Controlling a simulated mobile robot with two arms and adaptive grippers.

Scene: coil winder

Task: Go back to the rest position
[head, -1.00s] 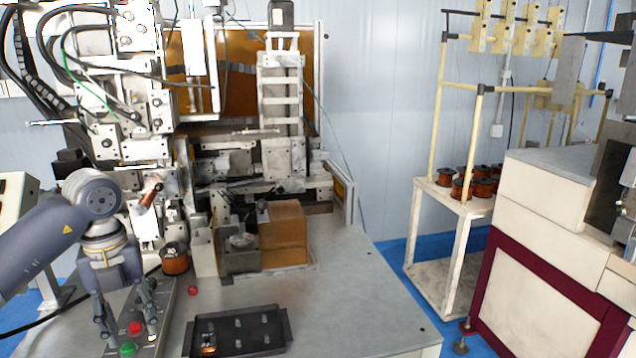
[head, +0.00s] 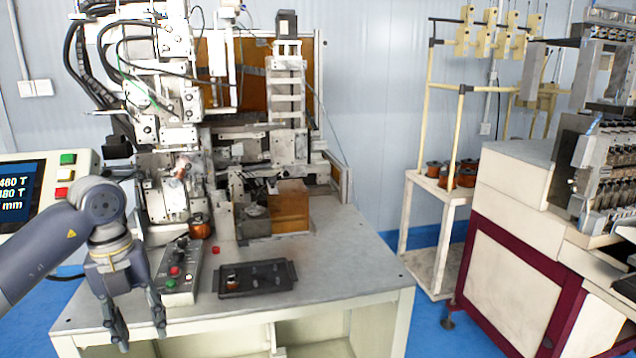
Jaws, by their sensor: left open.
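My left gripper (head: 142,338) hangs at the lower left of the head view with its fingers pointing down. It is open, with nothing between the fingers. It shows in front of the near left edge of the grey work table (head: 340,262), left of the control box (head: 180,283). My right gripper is not in view. The coil winder (head: 230,150) stands at the back of the table. A black tray (head: 257,291) lies on the table and holds small parts, one of them copper-coloured at its left end.
A copper spool (head: 199,226) and a small red ball-like part (head: 216,249) stand near the winder. A display panel (head: 40,190) is at the left. A rack (head: 440,190) with spools and a large cream-and-maroon machine (head: 530,230) stand at the right. The table's right side is clear.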

